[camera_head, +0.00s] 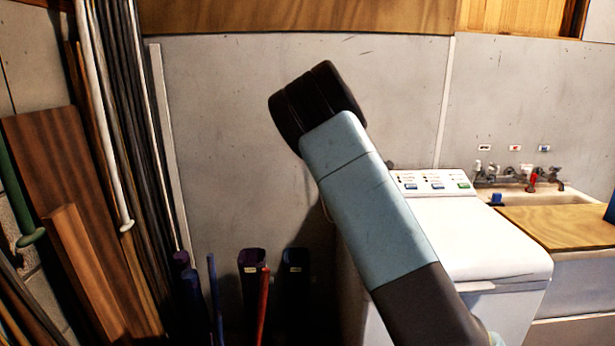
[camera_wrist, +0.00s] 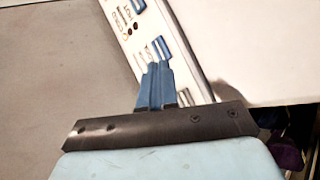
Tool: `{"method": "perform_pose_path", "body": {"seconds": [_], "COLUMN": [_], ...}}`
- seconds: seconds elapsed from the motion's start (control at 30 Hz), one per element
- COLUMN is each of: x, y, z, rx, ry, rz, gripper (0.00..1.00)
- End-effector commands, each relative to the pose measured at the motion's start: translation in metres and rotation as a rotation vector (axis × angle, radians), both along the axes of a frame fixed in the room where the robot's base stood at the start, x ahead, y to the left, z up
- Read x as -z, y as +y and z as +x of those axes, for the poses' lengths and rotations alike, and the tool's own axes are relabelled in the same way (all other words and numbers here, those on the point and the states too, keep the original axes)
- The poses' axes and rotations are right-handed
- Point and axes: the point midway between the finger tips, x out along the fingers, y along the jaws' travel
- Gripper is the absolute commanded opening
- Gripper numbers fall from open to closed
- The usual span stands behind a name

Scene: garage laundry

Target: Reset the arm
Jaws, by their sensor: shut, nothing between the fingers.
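My arm (camera_head: 365,205) rises from the bottom of the head view, light blue with a dark lower part. It leans up and to the left and ends in a black joint (camera_head: 318,105). My gripper is hidden in the head view. In the wrist view my gripper (camera_wrist: 155,68) shows as two blue fingers close together, shut and empty. Behind them lies the white control panel (camera_wrist: 150,40) of the washing machine. Whether the fingertips touch the panel cannot be told.
The white washing machine (camera_head: 480,240) stands right of my arm. Beside it is a sink (camera_head: 540,195) with taps and a wooden board (camera_head: 560,225). Boards (camera_head: 65,170) and poles lean at the left. Dark bins (camera_head: 252,262) stand below by the grey wall.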

Motion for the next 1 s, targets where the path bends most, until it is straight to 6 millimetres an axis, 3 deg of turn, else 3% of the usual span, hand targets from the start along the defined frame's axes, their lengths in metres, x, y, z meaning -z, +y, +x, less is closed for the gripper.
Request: {"method": "perform_pose_path", "body": {"seconds": [0.2, 0.43, 1.0], "x": [-0.012, -0.027, -0.084], "y": [-0.031, -0.046, -0.036], "z": [-0.052, -0.109, -0.261], "rx": [0.135, 0.253, 0.450], "ry": [-0.008, -0.014, -0.032], "rz": [0.213, 0.415, 0.814], "gripper": [0.00, 0.00, 0.00]}}
